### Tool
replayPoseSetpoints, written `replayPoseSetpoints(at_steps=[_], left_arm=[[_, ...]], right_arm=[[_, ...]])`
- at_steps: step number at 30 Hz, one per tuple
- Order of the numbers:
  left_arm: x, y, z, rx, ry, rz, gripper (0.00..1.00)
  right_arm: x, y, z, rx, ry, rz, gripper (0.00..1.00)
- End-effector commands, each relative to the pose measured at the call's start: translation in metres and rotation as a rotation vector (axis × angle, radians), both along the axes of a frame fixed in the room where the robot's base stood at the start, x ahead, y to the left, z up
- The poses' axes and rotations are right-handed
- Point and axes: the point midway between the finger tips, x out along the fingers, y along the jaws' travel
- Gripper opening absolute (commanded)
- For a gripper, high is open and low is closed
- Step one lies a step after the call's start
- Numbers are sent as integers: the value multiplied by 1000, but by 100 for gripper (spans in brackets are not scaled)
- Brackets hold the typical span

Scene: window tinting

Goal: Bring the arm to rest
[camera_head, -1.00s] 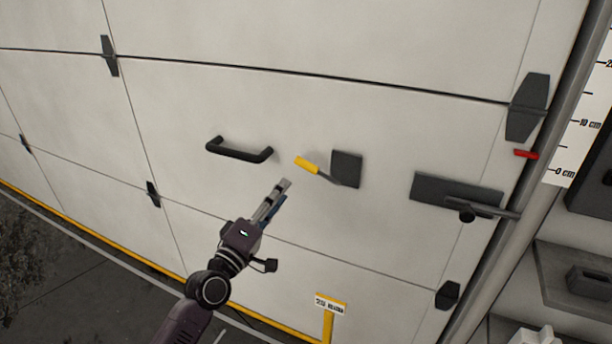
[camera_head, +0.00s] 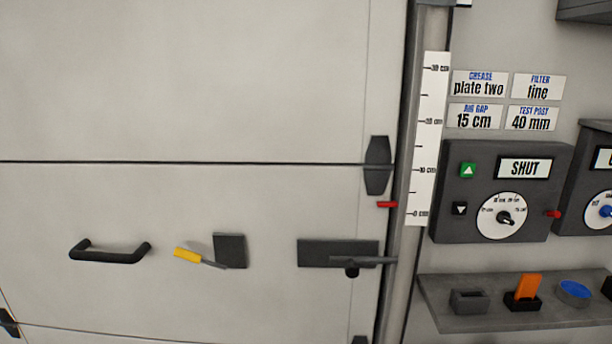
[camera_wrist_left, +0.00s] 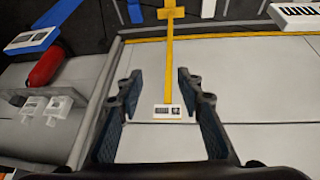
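My left gripper (camera_wrist_left: 160,82) shows only in the left wrist view. Its two dark fingers are wide apart with nothing held between them. Beyond the fingers, a yellow post (camera_wrist_left: 169,55) with a small white label plate (camera_wrist_left: 172,112) shows, apart from the gripper as far as I can tell. Neither arm is in the head view, and my right gripper is not seen.
The head view shows a pale sectional door (camera_head: 190,80) with a black handle (camera_head: 108,254), a yellow-handled tool (camera_head: 188,255) and a dark latch plate (camera_head: 318,253). Right of it are a control box (camera_head: 455,222) reading SHUT and a shelf (camera_head: 440,308). A red cylinder (camera_wrist_left: 45,66) shows in the wrist view.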

Motion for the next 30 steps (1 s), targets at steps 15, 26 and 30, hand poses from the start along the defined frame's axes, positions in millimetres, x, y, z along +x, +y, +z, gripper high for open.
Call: replayPoseSetpoints(at_steps=[15,26,30], left_arm=[[-53,18,-77,154,208,-54,34],[-65,17,-216,156,265,-66,34],[-88,20,-275,158,291,-74,34]], right_arm=[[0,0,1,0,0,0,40],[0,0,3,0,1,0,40],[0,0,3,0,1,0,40]])
